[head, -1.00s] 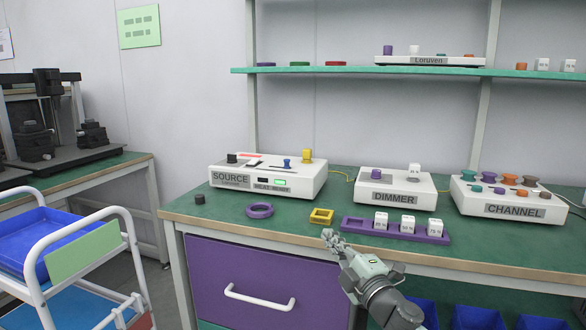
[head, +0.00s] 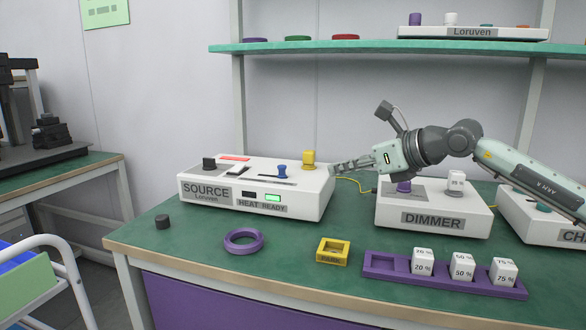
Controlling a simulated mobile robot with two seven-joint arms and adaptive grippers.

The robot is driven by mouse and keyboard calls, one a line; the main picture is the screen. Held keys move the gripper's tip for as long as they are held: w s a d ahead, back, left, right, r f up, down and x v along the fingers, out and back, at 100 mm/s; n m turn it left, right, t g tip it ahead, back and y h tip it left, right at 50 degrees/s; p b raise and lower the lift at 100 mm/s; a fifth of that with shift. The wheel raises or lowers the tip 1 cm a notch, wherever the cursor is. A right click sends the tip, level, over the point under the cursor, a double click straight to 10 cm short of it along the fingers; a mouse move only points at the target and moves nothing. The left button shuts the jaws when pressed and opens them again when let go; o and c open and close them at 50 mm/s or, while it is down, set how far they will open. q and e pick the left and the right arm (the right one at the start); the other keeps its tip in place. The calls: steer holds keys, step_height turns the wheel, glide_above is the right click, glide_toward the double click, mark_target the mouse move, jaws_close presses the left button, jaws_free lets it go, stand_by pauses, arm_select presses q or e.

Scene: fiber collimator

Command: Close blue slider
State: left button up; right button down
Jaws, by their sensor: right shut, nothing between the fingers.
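The blue slider (head: 282,172) is a small blue knob on top of the white SOURCE box (head: 255,212), at the right part of a dark slot that runs to its left. A yellow knob (head: 309,159) stands on the box right behind it, at the box's right side. My right gripper (head: 334,168) is shut and empty. It points left, with its fingertips by the right edge of the SOURCE box, just right of the yellow knob and apart from the blue slider. My left gripper is not in view.
A black knob (head: 209,163) is on the SOURCE box's left. The DIMMER box (head: 434,221) stands under my right arm. A purple ring (head: 243,241), a yellow frame (head: 332,252) and a purple tray (head: 380,273) with white cubes lie in front on the green bench.

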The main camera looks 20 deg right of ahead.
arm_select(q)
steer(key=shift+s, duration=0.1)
arm_select(e)
steer(key=shift+s+d+r, duration=0.1)
glide_toward(295, 181)
steer(key=shift+w+a+r+p, duration=0.2)
steer(key=shift+w+a+p, duration=0.25)
steer(key=x, duration=0.4)
steer(key=r+p+x, duration=0.1)
steer(key=x, duration=0.1)
steer(key=shift+w+a, duration=0.25)
steer(key=shift+w, duration=0.3)
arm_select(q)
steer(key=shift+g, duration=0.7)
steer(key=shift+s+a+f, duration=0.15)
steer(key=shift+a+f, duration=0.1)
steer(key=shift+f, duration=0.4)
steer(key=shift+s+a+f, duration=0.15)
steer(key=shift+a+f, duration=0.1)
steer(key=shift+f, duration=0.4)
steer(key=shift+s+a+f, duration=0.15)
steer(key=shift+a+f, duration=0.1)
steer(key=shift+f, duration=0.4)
arm_select(e)
steer(key=shift+w+a, duration=0.25)
steer(key=shift+w, duration=0.2)
